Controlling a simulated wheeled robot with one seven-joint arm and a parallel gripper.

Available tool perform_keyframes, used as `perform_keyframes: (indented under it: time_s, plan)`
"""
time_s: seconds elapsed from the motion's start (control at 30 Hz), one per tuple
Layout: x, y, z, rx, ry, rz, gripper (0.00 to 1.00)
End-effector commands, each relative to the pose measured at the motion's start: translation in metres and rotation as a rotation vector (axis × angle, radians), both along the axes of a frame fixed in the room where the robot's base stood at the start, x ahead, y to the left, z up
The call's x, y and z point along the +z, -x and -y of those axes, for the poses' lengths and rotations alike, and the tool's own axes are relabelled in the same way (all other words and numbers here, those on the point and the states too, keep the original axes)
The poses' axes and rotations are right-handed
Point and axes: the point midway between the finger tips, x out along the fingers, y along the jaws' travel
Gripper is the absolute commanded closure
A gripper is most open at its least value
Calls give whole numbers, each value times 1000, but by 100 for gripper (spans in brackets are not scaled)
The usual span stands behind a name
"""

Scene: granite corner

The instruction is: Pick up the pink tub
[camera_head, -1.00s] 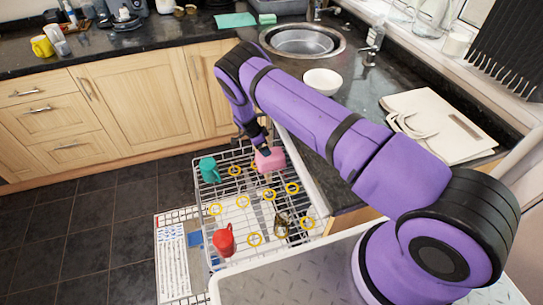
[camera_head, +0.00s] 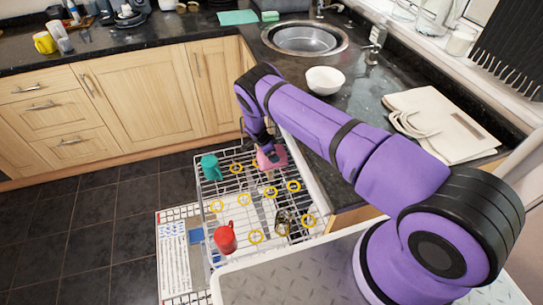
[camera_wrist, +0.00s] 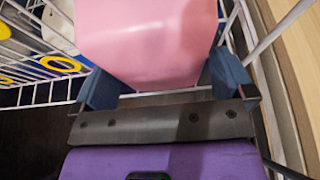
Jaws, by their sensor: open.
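The pink tub (camera_head: 274,159) stands in the far right corner of the wire dishwasher rack (camera_head: 205,232). In the wrist view the pink tub (camera_wrist: 150,40) fills the top middle, close to my gripper. My gripper (camera_head: 268,152) is at the tub's far left side in the head view, pointing down. In the wrist view my open gripper (camera_wrist: 158,85) has one blue-grey finger at each side of the tub's near end. The tub's far end is cut off by the frame. I cannot tell whether the fingers touch it.
A teal mug (camera_head: 210,167), a red mug (camera_head: 225,238) and a dark glass (camera_head: 283,222) stand in the rack among yellow rings. The counter edge (camera_head: 318,185) runs close along the rack's right side. A white bowl (camera_head: 325,80) sits on the counter.

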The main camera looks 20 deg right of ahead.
Motion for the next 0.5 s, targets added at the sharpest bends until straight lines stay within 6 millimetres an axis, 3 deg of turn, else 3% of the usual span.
perform_keyframes:
  time_s: [0.5]
  plan:
    - [-4,0,0,0,1,-1,0]
